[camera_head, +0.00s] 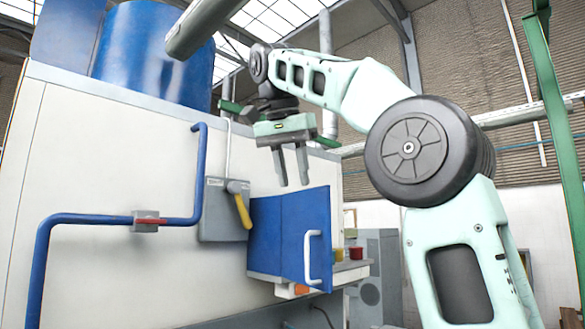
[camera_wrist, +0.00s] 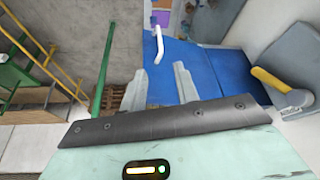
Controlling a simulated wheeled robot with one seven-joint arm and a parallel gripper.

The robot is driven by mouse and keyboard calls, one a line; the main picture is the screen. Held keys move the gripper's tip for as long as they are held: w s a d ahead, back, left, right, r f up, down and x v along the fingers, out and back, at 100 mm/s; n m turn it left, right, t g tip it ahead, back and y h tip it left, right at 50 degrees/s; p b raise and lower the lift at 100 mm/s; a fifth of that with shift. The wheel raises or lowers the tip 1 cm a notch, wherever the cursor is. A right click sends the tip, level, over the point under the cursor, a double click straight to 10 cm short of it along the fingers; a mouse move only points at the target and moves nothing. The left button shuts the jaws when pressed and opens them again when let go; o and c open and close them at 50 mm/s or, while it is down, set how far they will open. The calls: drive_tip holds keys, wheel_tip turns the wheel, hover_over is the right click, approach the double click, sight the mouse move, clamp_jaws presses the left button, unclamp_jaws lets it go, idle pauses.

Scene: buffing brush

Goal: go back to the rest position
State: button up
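My gripper (camera_head: 293,183) hangs from the raised arm, its two fingers pointing down with a gap between them and nothing held. It is in the air above the blue door (camera_head: 304,238) with the white handle (camera_head: 313,258); the fingertips look clear of it. The wrist view shows the two spread fingers (camera_wrist: 160,72) at the middle, with the white handle (camera_wrist: 158,46) and the blue surface (camera_wrist: 215,75) beyond them. No task object is named, and no rest position is marked in view.
A grey switch box with a yellow lever (camera_head: 240,207) is on the white machine wall (camera_head: 110,180), left of the door. A blue pipe (camera_head: 120,217) runs along that wall. Red and yellow items (camera_head: 355,253) sit behind the door. A green post (camera_head: 556,120) stands right.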

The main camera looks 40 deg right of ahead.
idle(0.4)
drive_tip(key=w+a+f+n+y+b, duration=0.1)
drive_tip(key=a+f+n+b, duration=0.25)
drive_tip(key=a+f, duration=0.55)
drive_tip(key=w+a+f+n+y+b, duration=0.1)
drive_tip(key=a+f+n+b, duration=0.3)
drive_tip(key=f, duration=0.9)
drive_tip(key=w+a+f+n+y+b, duration=0.1)
drive_tip(key=a+f+n+b, duration=0.1)
drive_tip(key=a+f+n, duration=0.65)
drive_tip(key=s+a+f+n+y+b, duration=0.15)
drive_tip(key=s+f, duration=0.25)
drive_tip(key=f, duration=0.5)
drive_tip(key=s+a+f+b, duration=0.3)
drive_tip(key=f, duration=0.6)
drive_tip(key=s+f+n+g+b, duration=0.1)
drive_tip(key=s+f+n+b, duration=0.3)
drive_tip(key=s+f, duration=0.9)
wheel_tip(320, 180, down, 4)
drive_tip(key=shift+s+a+f+g, duration=0.15)
drive_tip(key=shift+s+a+g, duration=0.1)
drive_tip(key=shift+a+g, duration=0.1)
drive_tip(key=shift+n+y, duration=0.25)
